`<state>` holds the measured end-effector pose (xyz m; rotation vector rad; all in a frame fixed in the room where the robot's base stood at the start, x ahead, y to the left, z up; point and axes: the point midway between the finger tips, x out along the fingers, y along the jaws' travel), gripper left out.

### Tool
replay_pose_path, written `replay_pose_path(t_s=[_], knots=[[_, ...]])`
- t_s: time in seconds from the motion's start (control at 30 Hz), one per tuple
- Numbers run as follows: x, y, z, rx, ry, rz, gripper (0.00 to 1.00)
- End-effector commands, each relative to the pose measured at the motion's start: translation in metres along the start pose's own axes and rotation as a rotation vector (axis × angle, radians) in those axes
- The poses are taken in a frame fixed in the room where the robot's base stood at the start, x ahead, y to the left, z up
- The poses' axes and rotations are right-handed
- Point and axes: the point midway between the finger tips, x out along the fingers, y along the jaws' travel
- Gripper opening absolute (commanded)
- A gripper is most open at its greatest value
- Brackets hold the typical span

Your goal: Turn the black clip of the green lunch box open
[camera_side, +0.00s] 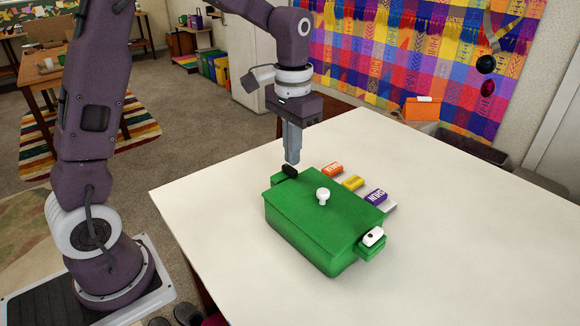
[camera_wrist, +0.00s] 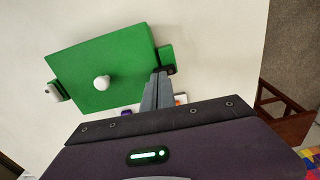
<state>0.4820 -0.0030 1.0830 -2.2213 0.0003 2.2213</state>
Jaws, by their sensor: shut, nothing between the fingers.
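The green lunch box (camera_side: 310,220) lies on the white table with its lid down and a white knob (camera_side: 323,194) on top. Its black clip (camera_side: 289,171) sits on the small green ledge at the far-left end. A white clip (camera_side: 373,236) sits on the ledge at the opposite end. My gripper (camera_side: 292,160) is shut and empty, pointing down just above or against the black clip; I cannot tell whether they touch. In the wrist view the fingertips (camera_wrist: 160,74) are beside the black clip (camera_wrist: 170,70), which is partly hidden by them.
Orange (camera_side: 332,169), yellow (camera_side: 352,183) and purple (camera_side: 376,196) labelled pieces lie behind the box. The white table (camera_side: 450,230) is clear to the right and in front. A wooden chair (camera_wrist: 285,112) stands by the table edge. An orange box (camera_side: 422,109) is beyond the table.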

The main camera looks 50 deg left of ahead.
Motion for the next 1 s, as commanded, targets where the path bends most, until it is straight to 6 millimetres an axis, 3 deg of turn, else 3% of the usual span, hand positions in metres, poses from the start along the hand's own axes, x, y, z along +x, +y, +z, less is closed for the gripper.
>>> replay_pose_path(t_s=[1.0], knots=[[0.015,0.0,0.0,0.0,0.0,0.0,0.0]])
